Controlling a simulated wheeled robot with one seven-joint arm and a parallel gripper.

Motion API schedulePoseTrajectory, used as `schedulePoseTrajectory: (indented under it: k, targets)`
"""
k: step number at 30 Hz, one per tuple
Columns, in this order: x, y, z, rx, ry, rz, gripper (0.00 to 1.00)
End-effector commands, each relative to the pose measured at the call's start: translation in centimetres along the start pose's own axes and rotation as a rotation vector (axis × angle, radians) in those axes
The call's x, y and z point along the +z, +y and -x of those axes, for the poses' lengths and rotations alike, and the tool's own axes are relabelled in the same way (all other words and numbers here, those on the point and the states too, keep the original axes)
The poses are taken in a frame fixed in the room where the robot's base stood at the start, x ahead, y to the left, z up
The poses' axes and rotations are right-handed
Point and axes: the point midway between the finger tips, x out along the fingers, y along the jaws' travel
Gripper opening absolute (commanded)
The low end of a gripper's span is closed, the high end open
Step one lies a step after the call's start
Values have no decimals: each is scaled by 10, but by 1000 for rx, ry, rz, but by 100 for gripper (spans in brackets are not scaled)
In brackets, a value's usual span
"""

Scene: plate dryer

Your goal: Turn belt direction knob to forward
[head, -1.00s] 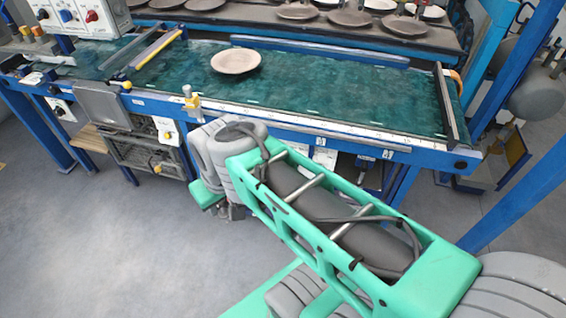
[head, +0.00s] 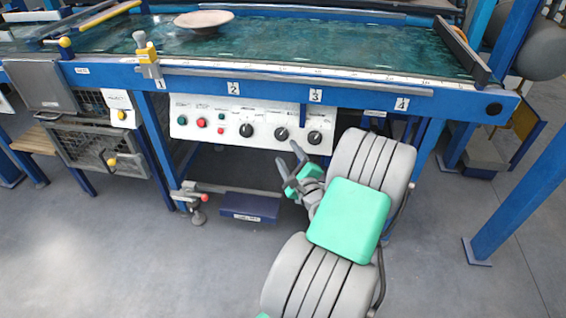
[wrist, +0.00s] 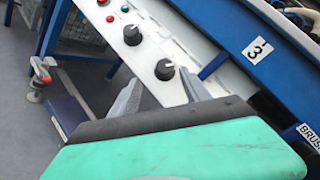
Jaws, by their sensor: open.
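A white control panel (head: 215,135) hangs under the conveyor's front rail, with three black knobs in a row on its right: a left knob (head: 246,130), a middle knob (head: 281,134) and a right knob (head: 315,137). Their labels are too small to read, so I cannot tell which is belt direction. My gripper (head: 288,155) is open and empty just below the middle knob. In the wrist view a knob (wrist: 165,69) lies beyond and between the open fingertips (wrist: 160,80), with another knob (wrist: 132,34) to its upper left. Contact is not visible.
Red and green buttons (head: 201,122) sit on the panel's left. The green conveyor belt (head: 330,42) carries a plate (head: 204,19). A clamp (head: 188,195) and a dark blue box (head: 249,206) are below the panel. The floor in front is clear.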

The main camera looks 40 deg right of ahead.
Motion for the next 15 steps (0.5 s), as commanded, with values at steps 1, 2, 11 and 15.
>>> schedulePoseTrajectory:
  k: [1,2,11,15]
  targets:
    - [-9,-1,1,-22,13,-24,55]
    - [-10,-4,-1,-29,16,-31,55]
    - [-7,-6,-54,-27,10,-26,55]
    - [-7,-7,-72,-26,12,-27,55]
